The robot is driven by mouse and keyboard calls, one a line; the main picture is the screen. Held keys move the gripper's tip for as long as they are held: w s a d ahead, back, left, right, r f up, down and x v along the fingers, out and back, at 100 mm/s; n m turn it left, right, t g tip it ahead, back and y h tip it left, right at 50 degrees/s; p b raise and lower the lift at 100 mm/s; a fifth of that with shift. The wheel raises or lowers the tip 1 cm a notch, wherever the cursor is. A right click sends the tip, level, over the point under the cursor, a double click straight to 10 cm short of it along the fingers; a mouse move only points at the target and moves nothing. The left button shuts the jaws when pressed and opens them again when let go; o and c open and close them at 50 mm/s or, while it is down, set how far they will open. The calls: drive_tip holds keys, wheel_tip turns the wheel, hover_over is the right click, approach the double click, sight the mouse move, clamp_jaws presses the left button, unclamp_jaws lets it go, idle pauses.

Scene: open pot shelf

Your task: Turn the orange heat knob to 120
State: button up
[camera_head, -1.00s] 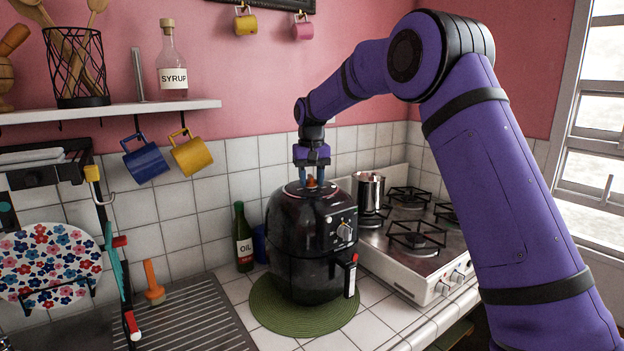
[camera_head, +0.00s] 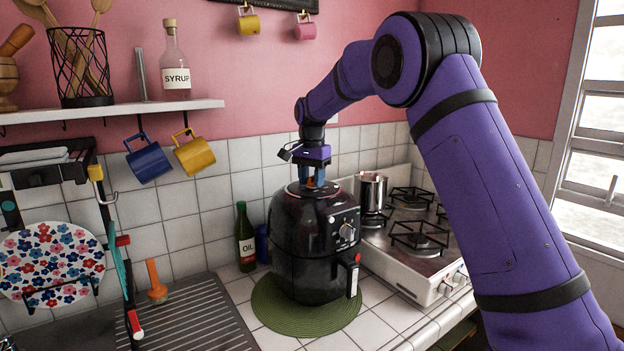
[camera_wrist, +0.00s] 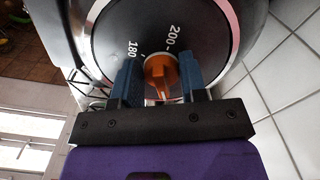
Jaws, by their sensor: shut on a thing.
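The orange heat knob (camera_wrist: 161,75) sits in the middle of a dark dial on top of the black air fryer (camera_head: 300,250). My gripper (camera_wrist: 161,78) points down onto the dial and is shut on the knob, with a blue finger on each side of it. In the wrist view the dial (camera_wrist: 150,30) shows the printed numbers 180 and 200 near the knob. The number 120 is not visible. In the head view my gripper (camera_head: 312,178) hides most of the knob.
The air fryer stands on a round green mat (camera_head: 268,312). An oil bottle (camera_head: 245,240) stands to its left and a stove (camera_head: 425,262) with a metal pot (camera_head: 371,192) to its right. A shelf (camera_head: 130,110) with hanging mugs is on the left wall.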

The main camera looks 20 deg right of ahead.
sight(312, 177)
idle(0.4)
drive_tip(key=o, duration=0.8)
drive_tip(key=shift+o, duration=0.2)
wheel_tip(312, 177, up, 11)
drive_tip(key=shift+f, duration=0.1)
